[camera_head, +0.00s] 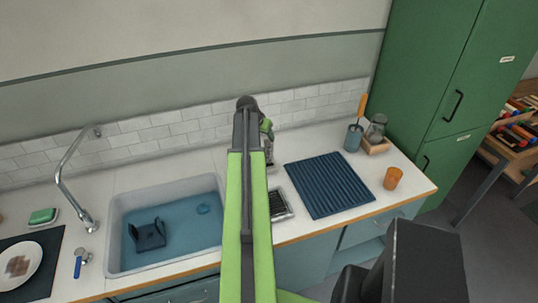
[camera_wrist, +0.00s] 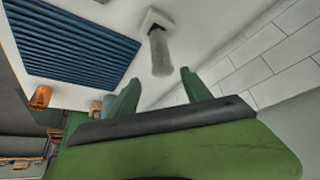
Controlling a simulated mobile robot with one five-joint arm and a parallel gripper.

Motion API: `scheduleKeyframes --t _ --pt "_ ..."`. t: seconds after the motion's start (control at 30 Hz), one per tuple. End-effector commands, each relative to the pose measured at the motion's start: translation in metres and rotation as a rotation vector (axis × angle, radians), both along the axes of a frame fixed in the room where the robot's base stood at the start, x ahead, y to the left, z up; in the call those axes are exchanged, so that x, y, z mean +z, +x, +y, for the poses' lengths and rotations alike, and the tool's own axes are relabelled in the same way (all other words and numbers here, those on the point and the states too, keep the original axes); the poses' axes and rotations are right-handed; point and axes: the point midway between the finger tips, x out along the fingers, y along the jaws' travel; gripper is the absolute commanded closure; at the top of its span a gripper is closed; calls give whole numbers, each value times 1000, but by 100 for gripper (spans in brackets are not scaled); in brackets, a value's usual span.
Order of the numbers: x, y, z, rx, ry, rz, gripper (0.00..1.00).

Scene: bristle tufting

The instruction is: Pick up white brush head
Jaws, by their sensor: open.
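In the wrist view, the two green fingers of my gripper (camera_wrist: 160,90) are spread apart with nothing seen between them. A pale grey, blurred upright piece (camera_wrist: 159,52) on a white square base stands just beyond the fingertips, apart from them. It may be the white brush head, but the blur keeps me from telling. In the head view, my arm reaches over the counter toward the tiled wall and hides most of that spot.
A ribbed blue mat (camera_head: 329,185) lies right of my arm, with a small metal tray (camera_head: 279,205) beside it. A sink (camera_head: 164,222) is on the left. An orange cup (camera_head: 393,178), a blue cup (camera_head: 353,138) and a glass jar (camera_head: 376,128) stand at the right.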

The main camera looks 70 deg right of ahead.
Motion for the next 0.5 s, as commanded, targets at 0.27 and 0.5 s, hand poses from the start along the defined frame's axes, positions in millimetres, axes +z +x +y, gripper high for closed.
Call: scheduleKeyframes --t 0.27,0.5 --pt "-66 -2 -32 -1 1 -1 43" --pt "-101 -5 -54 0 1 0 43"
